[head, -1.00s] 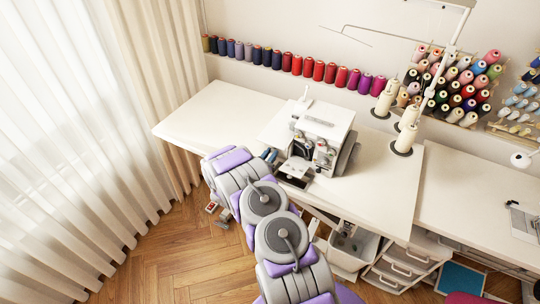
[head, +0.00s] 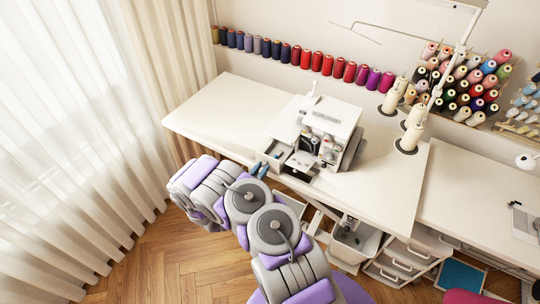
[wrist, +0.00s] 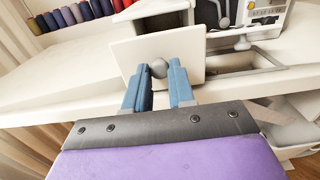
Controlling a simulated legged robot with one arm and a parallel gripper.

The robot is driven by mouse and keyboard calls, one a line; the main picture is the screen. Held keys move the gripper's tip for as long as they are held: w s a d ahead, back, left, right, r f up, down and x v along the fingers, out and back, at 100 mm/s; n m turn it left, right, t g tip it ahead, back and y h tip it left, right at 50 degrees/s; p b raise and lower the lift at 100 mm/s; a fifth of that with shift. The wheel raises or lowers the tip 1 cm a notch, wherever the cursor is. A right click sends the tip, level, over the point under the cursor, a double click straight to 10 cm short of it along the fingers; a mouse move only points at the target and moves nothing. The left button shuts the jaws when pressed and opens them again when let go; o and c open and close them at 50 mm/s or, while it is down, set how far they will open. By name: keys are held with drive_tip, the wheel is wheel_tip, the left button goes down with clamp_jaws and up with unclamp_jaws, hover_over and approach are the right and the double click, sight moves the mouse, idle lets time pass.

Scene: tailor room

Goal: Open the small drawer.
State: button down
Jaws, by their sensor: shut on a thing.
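The small drawer (head: 277,152) is white and sticks out from the left side of the white sewing machine (head: 324,125) on the table. In the wrist view its square front panel (wrist: 128,54) faces me, with a round grey knob (wrist: 159,67) at its middle. Behind the panel the open inside of the drawer shows. My gripper (head: 260,169) has blue fingers, and in the wrist view it (wrist: 158,78) is shut on the knob, one finger on each side.
The white table (head: 215,112) is clear left of the machine. Thread cones (head: 393,97) stand to its right and a row of spools (head: 305,60) lines the wall. Curtains (head: 90,120) hang at the left. A bin (head: 352,240) and drawer unit (head: 400,262) are below the table.

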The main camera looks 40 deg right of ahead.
drive_tip(key=shift+v, duration=0.95)
drive_tip(key=shift+w+r, duration=0.1)
drive_tip(key=shift+w, duration=0.05)
drive_tip(key=c, duration=1)
unclamp_jaws()
drive_tip(key=shift+o, duration=0.2)
drive_tip(key=p+v, duration=0.3)
drive_tip(key=v, duration=1.4)
drive_tip(key=shift+a, duration=0.25)
